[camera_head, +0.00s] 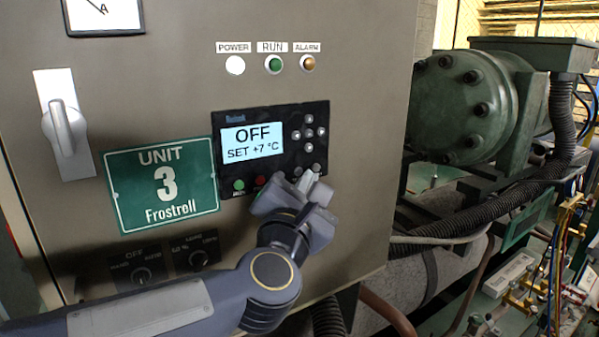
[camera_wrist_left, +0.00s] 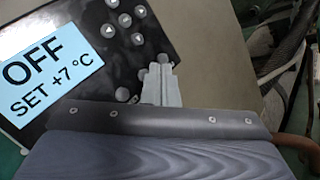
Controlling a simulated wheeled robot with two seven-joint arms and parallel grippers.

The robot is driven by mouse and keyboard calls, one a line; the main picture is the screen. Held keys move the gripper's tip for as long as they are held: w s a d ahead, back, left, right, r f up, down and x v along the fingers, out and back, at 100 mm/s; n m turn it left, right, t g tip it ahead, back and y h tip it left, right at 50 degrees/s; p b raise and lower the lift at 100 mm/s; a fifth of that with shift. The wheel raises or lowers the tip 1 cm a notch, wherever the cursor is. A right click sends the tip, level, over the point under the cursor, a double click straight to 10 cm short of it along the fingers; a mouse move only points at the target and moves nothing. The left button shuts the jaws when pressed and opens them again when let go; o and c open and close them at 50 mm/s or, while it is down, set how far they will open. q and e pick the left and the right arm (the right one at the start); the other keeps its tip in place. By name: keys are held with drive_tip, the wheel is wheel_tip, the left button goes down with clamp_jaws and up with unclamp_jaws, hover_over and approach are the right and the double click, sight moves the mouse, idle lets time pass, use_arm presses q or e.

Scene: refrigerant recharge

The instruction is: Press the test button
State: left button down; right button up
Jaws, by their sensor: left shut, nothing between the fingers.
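The controller (camera_head: 222,162) is a black panel on the cabinet front; its screen (camera_head: 252,140) reads OFF, SET +7 °C. Along its lower edge are a green button (camera_head: 239,184), a red button (camera_head: 260,180) and small grey buttons (camera_head: 316,168). I cannot read which one is labelled test. My left gripper (camera_head: 307,182) is shut and empty, its tips at the panel's lower right corner by the grey buttons. In the left wrist view the fingertips (camera_wrist_left: 161,82) overlap the grey buttons (camera_wrist_left: 163,58); I cannot tell whether they touch. My right gripper is not in view.
Above the controller are a white POWER lamp (camera_head: 235,65), a green RUN lamp (camera_head: 273,64) and an amber ALARM lamp (camera_head: 308,63). A rotary switch (camera_head: 64,126) and knobs (camera_head: 198,258) are at left. A green compressor (camera_head: 465,105) and hoses stand right of the cabinet.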

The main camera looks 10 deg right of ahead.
use_arm(q)
drive_tip(key=shift+w, duration=0.1)
idle(0.3)
drive_tip(key=shift+w+a, duration=0.15)
drive_tip(key=shift+w, duration=0.15)
drive_tip(key=shift+w+a+b, duration=0.1)
drive_tip(key=shift+w+b, duration=0.25)
drive_tip(key=shift+b, duration=0.1)
idle(0.5)
drive_tip(key=shift+s, duration=0.1)
drive_tip(key=shift+s+d, duration=0.2)
drive_tip(key=shift+s, duration=0.45)
drive_tip(key=s, duration=0.1)
drive_tip(key=s+d, duration=0.1)
drive_tip(key=s, duration=0.2)
drive_tip(key=shift+s+d+b, duration=0.35)
drive_tip(key=shift+d, duration=0.05)
